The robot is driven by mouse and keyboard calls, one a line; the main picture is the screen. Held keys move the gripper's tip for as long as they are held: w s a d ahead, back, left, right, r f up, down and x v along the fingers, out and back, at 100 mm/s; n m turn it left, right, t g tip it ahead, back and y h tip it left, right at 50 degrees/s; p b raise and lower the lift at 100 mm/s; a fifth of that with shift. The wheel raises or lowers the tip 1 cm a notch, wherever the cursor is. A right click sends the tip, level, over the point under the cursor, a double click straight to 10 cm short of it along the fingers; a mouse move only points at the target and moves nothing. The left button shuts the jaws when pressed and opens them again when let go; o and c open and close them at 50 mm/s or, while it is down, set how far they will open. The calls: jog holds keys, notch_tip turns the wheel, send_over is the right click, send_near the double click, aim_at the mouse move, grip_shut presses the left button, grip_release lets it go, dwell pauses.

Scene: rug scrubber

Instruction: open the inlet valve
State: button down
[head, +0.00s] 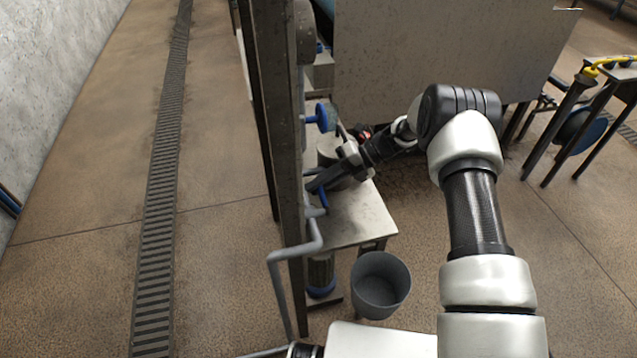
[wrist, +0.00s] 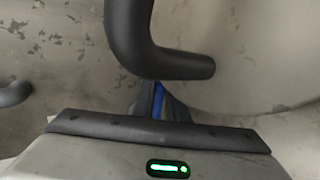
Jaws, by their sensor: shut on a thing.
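My gripper (head: 313,186) reaches left to the pipework on the upright post, above a small metal table. Its jaws are shut on a blue valve handle (head: 322,199), which shows just below the fingers in the head view. In the wrist view a strip of the blue handle (wrist: 158,100) shows between my fingers (wrist: 155,97), just below a dark bent pipe. Most of the handle and the valve body are hidden. Another blue valve handle (head: 321,117) sits higher on the same pipework, apart from my gripper. I cannot tell from a label which valve is the inlet.
The rusty post (head: 283,150) stands left of my gripper. A grey pipe (head: 292,254) bends out below it. The metal table (head: 355,215) lies under my arm, with a grey bucket (head: 380,284) in front. A large metal panel (head: 430,50) stands behind. Floor to the left is clear.

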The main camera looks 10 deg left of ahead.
jog(key=shift+f+m+g+b, duration=0.35)
jog(key=shift+f+m+g, duration=0.05)
jog(key=shift+f, duration=0.2)
jog(key=shift+d, duration=0.1)
jog(key=c, duration=1.7)
grip_release()
jog(key=shift+c, duration=0.2)
jog(key=shift+r, duration=0.15)
jog(key=v, duration=1.7)
jog(key=shift+r, duration=0.2)
jog(key=shift+w, duration=0.1)
